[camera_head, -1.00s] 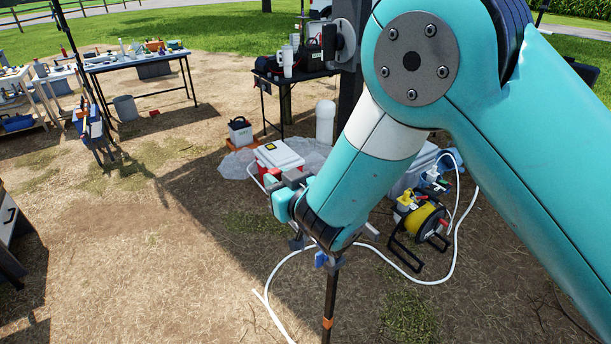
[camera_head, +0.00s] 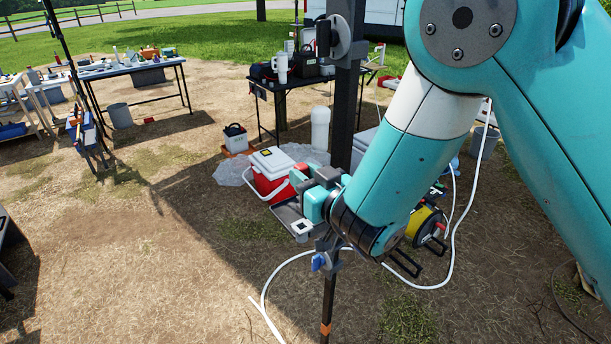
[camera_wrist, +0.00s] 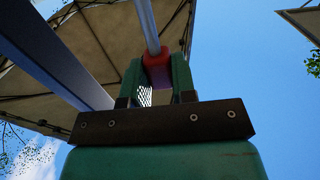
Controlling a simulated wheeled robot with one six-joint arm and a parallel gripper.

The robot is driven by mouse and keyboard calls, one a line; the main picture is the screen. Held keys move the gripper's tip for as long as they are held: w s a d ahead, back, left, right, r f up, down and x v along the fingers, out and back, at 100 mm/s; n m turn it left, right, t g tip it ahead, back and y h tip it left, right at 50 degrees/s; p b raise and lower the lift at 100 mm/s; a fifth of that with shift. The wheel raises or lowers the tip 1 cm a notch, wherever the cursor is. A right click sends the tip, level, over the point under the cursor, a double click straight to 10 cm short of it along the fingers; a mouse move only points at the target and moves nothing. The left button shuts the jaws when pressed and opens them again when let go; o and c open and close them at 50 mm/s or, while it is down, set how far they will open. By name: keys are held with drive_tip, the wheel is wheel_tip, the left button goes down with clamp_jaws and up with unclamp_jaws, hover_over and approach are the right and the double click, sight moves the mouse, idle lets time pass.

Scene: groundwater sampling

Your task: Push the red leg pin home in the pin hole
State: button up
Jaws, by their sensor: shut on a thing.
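In the wrist view my gripper (camera_wrist: 157,75) has its two green fingers closed on a red piece (camera_wrist: 157,61), which looks like the red leg pin's head. A blue lever (camera_head: 319,262) and an orange band (camera_head: 326,328) are on the lower leg. I cannot make out the pin hole in either view.
A red cooler with a white lid (camera_head: 276,172) stands behind my gripper. A yellow reel (camera_head: 424,226) and a white hose (camera_head: 452,250) lie at the right. A black table (camera_head: 300,82) with equipment stands behind.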

drive_tip(key=b, duration=0.4)
hover_over(305, 230)
drive_tip(key=shift+w+f, duration=0.1)
drive_tip(key=shift+f, duration=2.2)
drive_tip(key=shift+f+b, duration=3.3)
drive_tip(key=shift+f, duration=0.25)
drive_tip(key=o, duration=0.9)
